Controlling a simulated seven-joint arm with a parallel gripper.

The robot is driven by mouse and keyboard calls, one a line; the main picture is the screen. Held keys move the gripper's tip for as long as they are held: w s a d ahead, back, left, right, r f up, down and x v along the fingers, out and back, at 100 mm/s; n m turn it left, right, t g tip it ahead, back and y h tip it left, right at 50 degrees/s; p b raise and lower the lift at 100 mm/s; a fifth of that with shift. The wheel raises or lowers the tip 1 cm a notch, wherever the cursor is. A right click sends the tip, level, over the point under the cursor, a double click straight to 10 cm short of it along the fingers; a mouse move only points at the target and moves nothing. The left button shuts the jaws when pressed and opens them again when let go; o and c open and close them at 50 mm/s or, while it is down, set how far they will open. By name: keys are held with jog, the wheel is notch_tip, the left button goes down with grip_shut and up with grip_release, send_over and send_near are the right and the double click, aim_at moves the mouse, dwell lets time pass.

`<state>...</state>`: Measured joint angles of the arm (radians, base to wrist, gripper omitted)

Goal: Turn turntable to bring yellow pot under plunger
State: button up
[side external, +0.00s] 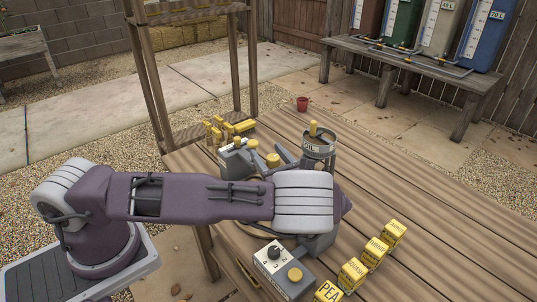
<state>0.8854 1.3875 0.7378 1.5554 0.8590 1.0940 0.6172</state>
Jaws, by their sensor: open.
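A round rim that looks like the turntable (243,228) shows only as a sliver under my arm; my arm covers the rest. A grey cylinder marked "SOIL" (318,149) with a yellow knob on top stands just behind my wrist. I cannot tell whether it holds the plunger. Round yellow pieces (273,160) show left of it, but I cannot tell whether one is the yellow pot. My gripper's fingers are hidden below my wrist, which is over the table between the soil cylinder and the grey control box.
A grey control box (283,270) with a dial and yellow knob stands in front. Yellow labelled blocks (376,250) line up to its right. A red pot (302,103) sits at the table's far edge. The wooden table (440,225) is clear at right. A wooden frame (151,75) rises behind left.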

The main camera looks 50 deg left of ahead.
grip_shut()
jog(key=shift+m+t, duration=0.3)
jog(key=shift+t, duration=0.2)
jog(key=m+t+h, duration=0.1)
jog(key=m+t, duration=0.1)
jog(key=m+t+h, duration=0.1)
jog(key=t, duration=0.2)
jog(key=shift+w+d+m+h, duration=0.15)
jog(key=shift+w+m+h, duration=0.25)
jog(key=m+t+h, duration=0.4)
jog(key=h, duration=0.1)
jog(key=shift+w+d+t, duration=0.3)
jog(key=shift+w, duration=0.05)
jog(key=shift+w+d+m+t+h, duration=0.1)
jog(key=shift+d+m+t+h, duration=0.3)
jog(key=shift+m+h, duration=1.2)
jog(key=shift+w+d+m+t+h, duration=0.2)
jog(key=shift+m+t+h, duration=0.6)
jog(key=shift+h, duration=1.4)
jog(key=shift+d+m+t+h, duration=0.2)
jog(key=shift+d+m+h, duration=0.15)
jog(key=shift+m+h, duration=1.35)
jog(key=shift+r+h, duration=0.1)
jog(key=shift+h, duration=0.3)
jog(key=shift+d, duration=0.1)
